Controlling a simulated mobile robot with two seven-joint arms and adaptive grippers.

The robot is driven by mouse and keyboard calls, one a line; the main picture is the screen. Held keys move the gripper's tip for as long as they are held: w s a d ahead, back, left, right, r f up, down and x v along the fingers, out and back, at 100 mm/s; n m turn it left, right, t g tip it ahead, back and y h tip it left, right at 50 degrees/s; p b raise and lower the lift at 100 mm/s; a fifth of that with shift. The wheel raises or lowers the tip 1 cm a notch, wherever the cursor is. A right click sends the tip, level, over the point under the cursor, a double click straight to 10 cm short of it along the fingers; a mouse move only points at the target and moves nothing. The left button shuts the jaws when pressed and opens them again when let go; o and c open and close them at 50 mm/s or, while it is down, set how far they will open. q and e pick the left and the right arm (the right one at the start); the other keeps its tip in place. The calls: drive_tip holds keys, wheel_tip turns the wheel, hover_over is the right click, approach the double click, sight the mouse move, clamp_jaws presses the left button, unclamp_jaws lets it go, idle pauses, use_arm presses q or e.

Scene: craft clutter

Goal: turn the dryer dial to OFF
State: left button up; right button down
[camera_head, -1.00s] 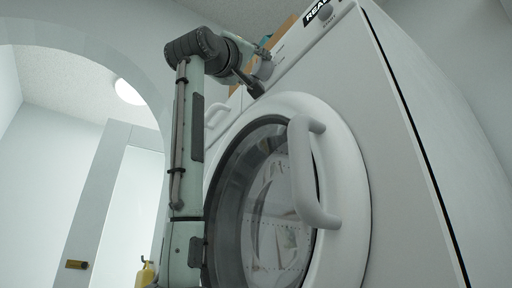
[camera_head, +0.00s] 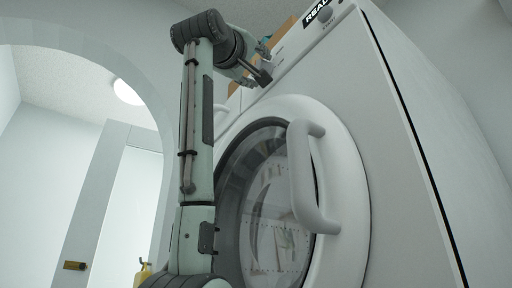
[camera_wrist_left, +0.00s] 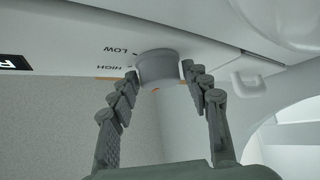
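The dryer (camera_head: 350,110) is white, with a round glass door (camera_head: 270,190). In the left wrist view a round grey dial (camera_wrist_left: 158,69) sticks out of its panel, with LOW and HIGH printed to its left. No OFF mark shows. My left gripper (camera_wrist_left: 159,72) is open, its two fingertips on either side of the dial. Whether they touch it I cannot tell. In the head view my left gripper (camera_head: 262,75) is at the top front of the dryer, and the dial is hidden there. My right gripper is not in view.
The thick white door handle (camera_head: 312,180) juts out below the panel. A yellow bottle (camera_head: 143,271) stands at the lower left. An archway with a white door (camera_head: 125,210) is at the left. A brown thing (camera_head: 284,31) sits behind the panel.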

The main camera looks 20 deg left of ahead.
use_arm(q)
drive_tip(key=shift+o, duration=1)
drive_tip(key=shift+s, duration=0.15)
drive_tip(key=v, duration=1.1)
drive_tip(key=shift+s+f, duration=0.25)
drive_tip(key=shift+f, duration=0.1)
